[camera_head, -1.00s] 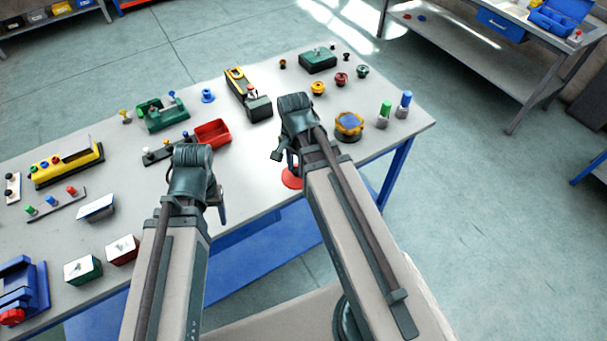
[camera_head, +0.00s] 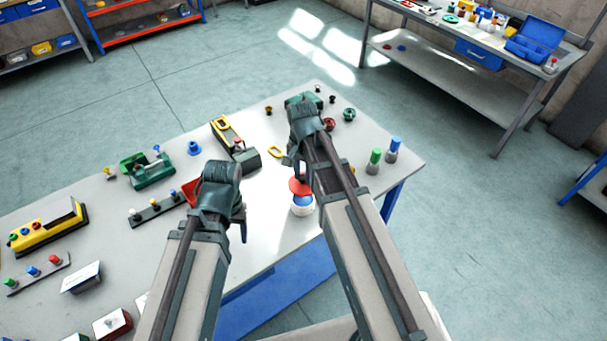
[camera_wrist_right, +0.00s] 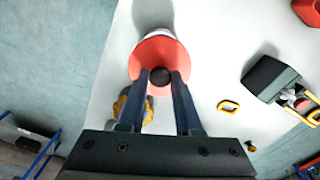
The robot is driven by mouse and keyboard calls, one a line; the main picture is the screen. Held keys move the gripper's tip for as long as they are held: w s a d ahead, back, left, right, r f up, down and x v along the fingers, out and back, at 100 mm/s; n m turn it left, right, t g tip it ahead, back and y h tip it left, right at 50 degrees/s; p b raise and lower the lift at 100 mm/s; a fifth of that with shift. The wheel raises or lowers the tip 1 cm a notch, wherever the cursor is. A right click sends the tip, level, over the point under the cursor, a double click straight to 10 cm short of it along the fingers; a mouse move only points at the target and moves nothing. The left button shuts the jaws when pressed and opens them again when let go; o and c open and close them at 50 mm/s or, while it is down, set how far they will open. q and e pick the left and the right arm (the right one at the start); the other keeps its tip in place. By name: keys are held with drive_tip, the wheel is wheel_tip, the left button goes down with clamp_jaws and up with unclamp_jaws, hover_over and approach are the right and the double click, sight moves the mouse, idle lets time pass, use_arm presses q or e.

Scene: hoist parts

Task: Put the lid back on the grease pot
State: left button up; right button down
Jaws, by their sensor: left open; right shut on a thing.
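My right gripper (camera_head: 295,172) is shut on the dark knob (camera_wrist_right: 160,77) of a red lid. The red lid (camera_head: 299,188) also shows in the right wrist view (camera_wrist_right: 158,53). The white grease pot (camera_head: 302,210) stands on the table near its front edge, with blue showing at its open top. In the head view the lid overlaps the pot's far side and looks held above it, not seated. In the right wrist view the pot (camera_wrist_right: 160,33) is mostly hidden behind the lid. My left gripper (camera_head: 243,222) is open and apart, left of the pot; its fingers are partly hidden.
A yellow ring (camera_head: 276,152) and a yellow-and-dark pendant (camera_head: 228,135) lie behind the lid. Green-topped (camera_head: 374,161) and blue-topped (camera_head: 393,149) parts stand to the right. A yellow part (camera_wrist_right: 125,107) is partly hidden by a finger. The table around the pot is clear.

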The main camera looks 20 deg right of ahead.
sight(303, 183)
drive_tip(key=shift+f+b, duration=2.85)
drive_tip(key=shift+f, duration=0.15)
drive_tip(key=shift+f, duration=0.15)
drive_tip(key=shift+c, duration=0.2)
unclamp_jaws()
drive_tip(key=shift+r+p, duration=3.45)
drive_tip(key=shift+r, duration=0.1)
